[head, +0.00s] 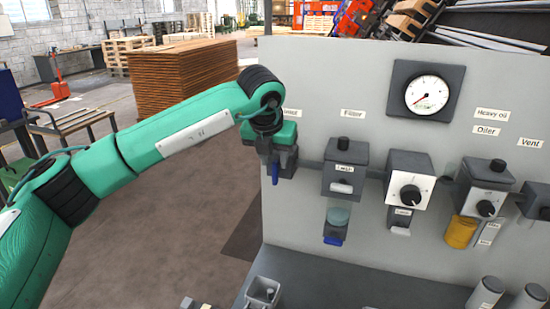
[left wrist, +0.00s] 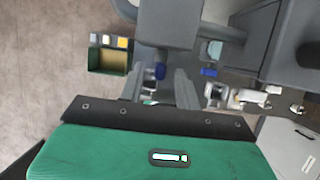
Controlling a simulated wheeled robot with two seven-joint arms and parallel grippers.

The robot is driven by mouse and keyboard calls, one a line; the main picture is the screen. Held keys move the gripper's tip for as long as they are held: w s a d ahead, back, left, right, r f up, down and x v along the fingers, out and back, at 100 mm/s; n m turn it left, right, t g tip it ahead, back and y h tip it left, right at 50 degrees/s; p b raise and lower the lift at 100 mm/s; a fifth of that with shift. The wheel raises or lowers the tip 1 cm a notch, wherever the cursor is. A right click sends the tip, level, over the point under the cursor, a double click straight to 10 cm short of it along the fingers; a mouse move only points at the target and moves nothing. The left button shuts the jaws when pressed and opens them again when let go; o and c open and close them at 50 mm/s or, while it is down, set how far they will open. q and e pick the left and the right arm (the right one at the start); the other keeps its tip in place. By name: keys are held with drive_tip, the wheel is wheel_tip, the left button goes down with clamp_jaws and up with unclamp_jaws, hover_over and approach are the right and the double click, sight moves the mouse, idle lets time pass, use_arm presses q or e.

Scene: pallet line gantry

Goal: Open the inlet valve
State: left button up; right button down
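The grey panel (head: 310,70) carries a row of units. At its left end, a label ending in "let" is partly covered by my left arm. Under it is a grey valve body with a blue handle (head: 275,172) pointing down, mostly hidden behind my left gripper (head: 284,158). My right gripper is not in view.
Right of the valve are the filter (head: 343,165) with a blue drain (head: 333,240), a knobbed regulator (head: 410,185), a gauge (head: 428,93) and an oiler with an amber bowl (head: 460,232). A grey bench (head: 360,285) runs below. Stacked boards (head: 185,75) stand far behind.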

sight(278, 169)
use_arm(q)
drive_tip(key=shift+x, duration=1.35)
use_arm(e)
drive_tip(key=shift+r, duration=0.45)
use_arm(q)
clamp_jaws()
drive_tip(key=shift+d+f+y+b, duration=0.15)
drive_tip(key=shift+y+b, duration=0.25)
drive_tip(key=shift+b, duration=0.2)
drive_tip(key=y+b, duration=0.1)
drive_tip(key=b, duration=0.1)
drive_tip(key=m+t+y+b, duration=0.1)
drive_tip(key=y+b, duration=0.1)
drive_tip(key=b, duration=0.1)
drive_tip(key=shift+s+d+f+t+y, duration=0.1)
drive_tip(key=shift+s+d+t+y, duration=0.1)
drive_tip(key=shift+d+t+y, duration=0.15)
drive_tip(key=shift+d+t+y+b, duration=0.2)
drive_tip(key=shift+t+y+b, duration=0.15)
drive_tip(key=shift+y+b, duration=0.75)
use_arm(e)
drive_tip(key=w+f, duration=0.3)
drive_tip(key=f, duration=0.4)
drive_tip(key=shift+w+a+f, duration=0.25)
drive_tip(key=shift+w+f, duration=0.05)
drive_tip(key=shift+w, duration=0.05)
use_arm(q)
drive_tip(key=shift+h, duration=0.25)
